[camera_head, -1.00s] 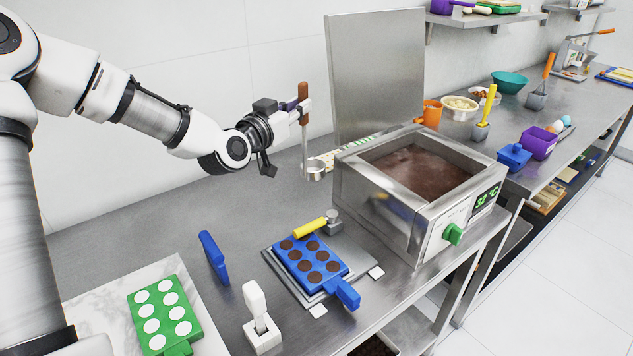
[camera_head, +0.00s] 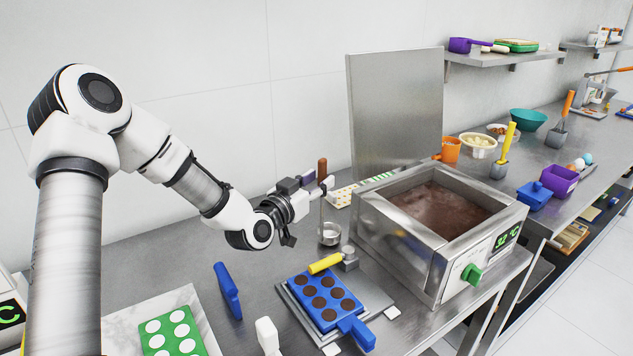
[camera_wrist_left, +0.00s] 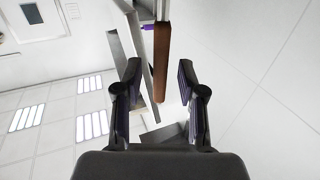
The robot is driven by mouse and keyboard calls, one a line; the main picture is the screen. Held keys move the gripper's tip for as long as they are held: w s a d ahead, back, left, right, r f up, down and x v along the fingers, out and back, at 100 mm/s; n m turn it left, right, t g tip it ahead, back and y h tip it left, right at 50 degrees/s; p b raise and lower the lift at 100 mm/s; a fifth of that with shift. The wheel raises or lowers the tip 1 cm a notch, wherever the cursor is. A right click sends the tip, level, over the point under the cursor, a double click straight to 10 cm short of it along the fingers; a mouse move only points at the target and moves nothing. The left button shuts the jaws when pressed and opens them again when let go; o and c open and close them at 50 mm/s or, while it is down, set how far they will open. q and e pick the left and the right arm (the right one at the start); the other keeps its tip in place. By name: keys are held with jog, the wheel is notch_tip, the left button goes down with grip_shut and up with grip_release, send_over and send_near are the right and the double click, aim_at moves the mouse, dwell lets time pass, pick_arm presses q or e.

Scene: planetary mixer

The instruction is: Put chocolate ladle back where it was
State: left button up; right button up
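The chocolate ladle (camera_head: 322,169) has a brown handle, a thin metal stem and a small round cup (camera_head: 330,234). It is upright beside the left wall of the chocolate warmer (camera_head: 368,222), with its cup at or just above the counter; I cannot tell which. My left gripper (camera_head: 321,188) is at the handle. In the left wrist view, the brown handle (camera_wrist_left: 161,60) runs between the two fingers (camera_wrist_left: 160,85), with gaps visible on both sides. The fingers are apart. My right gripper is not in view.
A blue mold (camera_head: 325,300) with brown rounds lies on a metal plate in front. A yellow-handled scraper (camera_head: 326,263) lies behind it. A blue scraper (camera_head: 228,290) stands at left, near a green mold (camera_head: 172,335). A metal panel (camera_head: 395,110) rises behind the warmer.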

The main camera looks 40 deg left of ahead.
pick_arm(q)
jog(key=shift+r, duration=0.3)
jog(key=s+p, duration=0.6)
jog(key=s, duration=0.6)
jog(key=shift+p, duration=0.3)
jog(key=shift+f, duration=0.15)
dwell(0.6)
